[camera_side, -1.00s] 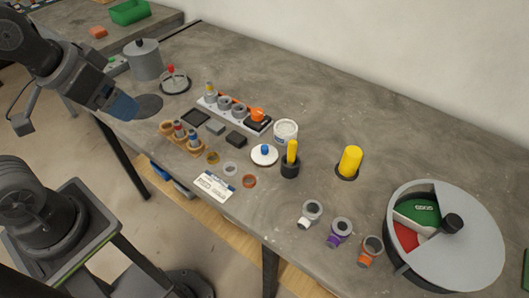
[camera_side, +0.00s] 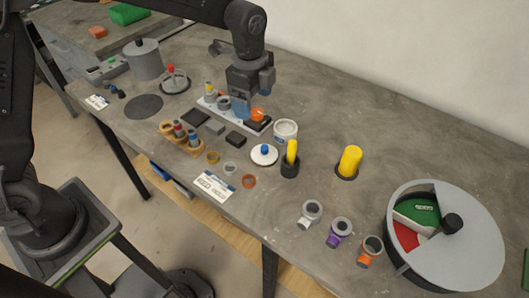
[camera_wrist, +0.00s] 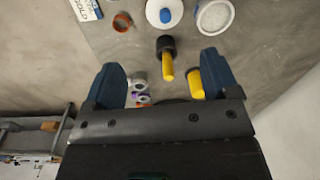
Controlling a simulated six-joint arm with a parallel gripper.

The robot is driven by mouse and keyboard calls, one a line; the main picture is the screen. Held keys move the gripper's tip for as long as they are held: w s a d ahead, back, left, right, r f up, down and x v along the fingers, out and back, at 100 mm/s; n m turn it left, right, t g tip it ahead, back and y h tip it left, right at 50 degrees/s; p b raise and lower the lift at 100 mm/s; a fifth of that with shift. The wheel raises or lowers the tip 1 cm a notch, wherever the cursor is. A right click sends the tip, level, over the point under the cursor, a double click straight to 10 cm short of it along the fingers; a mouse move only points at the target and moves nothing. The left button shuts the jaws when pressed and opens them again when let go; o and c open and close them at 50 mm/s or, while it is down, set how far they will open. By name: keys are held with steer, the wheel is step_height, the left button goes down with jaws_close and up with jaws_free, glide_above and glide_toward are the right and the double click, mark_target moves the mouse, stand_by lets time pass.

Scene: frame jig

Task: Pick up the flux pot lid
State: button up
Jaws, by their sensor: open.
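The flux pot lid, a white disc with a blue knob (camera_side: 264,155), lies flat on the table in the side view. It also shows at the top of the wrist view (camera_wrist: 164,20). The white open pot (camera_side: 285,130) stands just behind it, to its right in the wrist view (camera_wrist: 214,18). My gripper (camera_side: 243,106) is open and empty, above the pale rail of fittings, behind and to the left of the lid. Its two blue fingers are spread in the wrist view (camera_wrist: 163,75), with the lid beyond their tips.
A black holder with a yellow handle (camera_side: 290,168) stands close to the lid's right. A yellow cylinder (camera_side: 349,162) is farther right. An orange ball-like part (camera_side: 257,115) is beside my fingers.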

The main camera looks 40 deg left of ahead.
step_height(320, 180, down, 4)
steer(key=w+d+m, duration=0.1)
steer(key=d+m, duration=0.1)
glide_above(264, 146)
step_height(264, 146, down, 7)
steer(key=shift+s+a+r, duration=0.1)
steer(key=shift+r, duration=0.1)
steer(key=shift+f, duration=3.15)
steer(key=c, duration=0.5)
